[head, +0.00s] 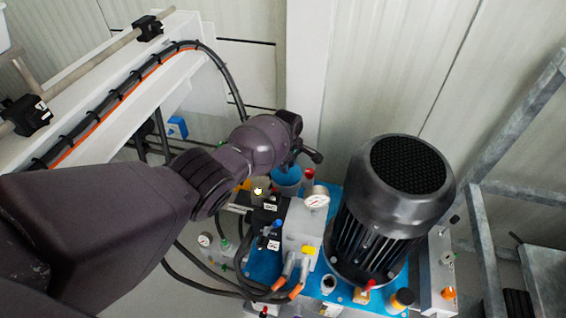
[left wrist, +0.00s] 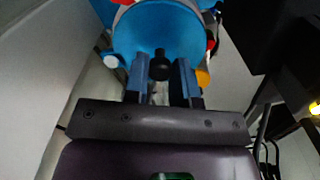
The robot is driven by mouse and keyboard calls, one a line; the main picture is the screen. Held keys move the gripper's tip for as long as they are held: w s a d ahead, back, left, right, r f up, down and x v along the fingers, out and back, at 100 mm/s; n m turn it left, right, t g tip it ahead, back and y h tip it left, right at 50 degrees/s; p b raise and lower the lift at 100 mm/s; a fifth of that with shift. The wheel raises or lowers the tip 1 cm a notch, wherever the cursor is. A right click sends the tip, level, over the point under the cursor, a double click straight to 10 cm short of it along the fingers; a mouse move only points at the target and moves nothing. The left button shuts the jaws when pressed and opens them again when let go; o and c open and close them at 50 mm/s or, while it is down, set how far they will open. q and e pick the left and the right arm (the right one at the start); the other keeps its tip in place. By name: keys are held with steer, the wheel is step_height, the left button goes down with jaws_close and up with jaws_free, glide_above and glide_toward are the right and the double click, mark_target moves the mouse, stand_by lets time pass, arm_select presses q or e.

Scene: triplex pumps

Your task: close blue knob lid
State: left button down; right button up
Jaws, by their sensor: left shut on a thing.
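My left gripper (head: 309,154) reaches over the pump unit from the left. In the left wrist view, the fingers (left wrist: 162,75) are closed around a small black knob (left wrist: 160,62). The knob stands in front of a round blue lid (left wrist: 160,28), which nearly fills the top of that view. In the head view, a blue round part (head: 286,178) shows just below the gripper, partly covered by my arm. I cannot tell from these views how far the lid is tilted. My right gripper is in neither view.
A large black motor (head: 390,210) stands close to the right of the gripper. A pressure gauge (head: 316,197) and valves with cables sit in front. A white beam with black hoses (head: 130,85) runs at the left. A grey metal frame (head: 490,215) stands at the right.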

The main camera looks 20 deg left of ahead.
arm_select(q)
steer(key=shift+d+f+n, duration=0.1)
steer(key=shift+d+n, duration=0.05)
steer(key=shift+n, duration=0.25)
steer(key=c, duration=0.9)
jaws_free()
